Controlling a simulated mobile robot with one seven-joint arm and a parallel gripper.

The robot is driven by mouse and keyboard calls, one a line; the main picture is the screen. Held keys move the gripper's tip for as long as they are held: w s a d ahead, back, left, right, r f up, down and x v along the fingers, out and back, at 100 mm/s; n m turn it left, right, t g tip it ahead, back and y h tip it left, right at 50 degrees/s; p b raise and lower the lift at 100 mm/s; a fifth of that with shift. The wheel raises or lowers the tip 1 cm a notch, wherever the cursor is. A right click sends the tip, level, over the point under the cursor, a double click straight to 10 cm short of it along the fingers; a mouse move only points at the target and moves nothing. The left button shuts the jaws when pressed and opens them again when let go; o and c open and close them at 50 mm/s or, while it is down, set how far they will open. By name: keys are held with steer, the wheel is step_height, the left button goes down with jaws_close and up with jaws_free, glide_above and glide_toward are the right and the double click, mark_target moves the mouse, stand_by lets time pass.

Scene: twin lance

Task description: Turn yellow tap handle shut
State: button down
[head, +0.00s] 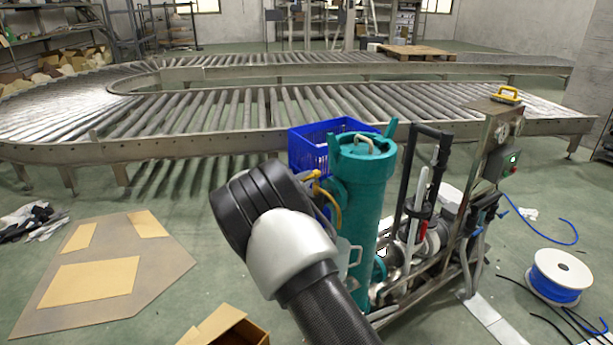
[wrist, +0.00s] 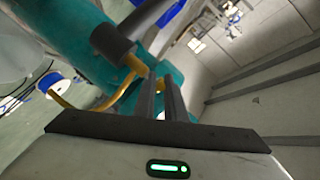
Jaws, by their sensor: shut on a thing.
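The yellow tap handle (head: 335,208) shows in the head view as a curved yellow piece at the left side of the teal cylinder (head: 362,205), just right of my arm. In the wrist view the yellow handle (wrist: 134,65) runs from a dark round fitting (wrist: 112,40) to my finger tips, and a curved yellow length continues to the left. My gripper (wrist: 161,80) has its two dark fingers close together on the handle, with the teal cylinder behind. In the head view my arm hides the gripper. The inner faces of the fingers are hard to see.
A blue crate (head: 309,150) stands behind the cylinder. A metal frame with pipes and a control box (head: 497,160) stands to the right. A roller conveyor (head: 210,115) crosses behind. A blue cable spool (head: 560,277) and flat cardboard (head: 105,265) lie on the floor.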

steer(key=shift+w+a+r+m+g+h, duration=0.15)
steer(key=shift+w+m+g+h, duration=0.25)
steer(key=shift+m+g+h, duration=0.4)
steer(key=shift+a+m+h, duration=0.1)
steer(key=shift+m+h, duration=0.3)
steer(key=shift+h, duration=0.3)
steer(key=c, duration=1.8)
jaws_free()
steer(key=p+v, duration=0.2)
steer(key=v, duration=1.5)
steer(key=shift+a+r, duration=0.15)
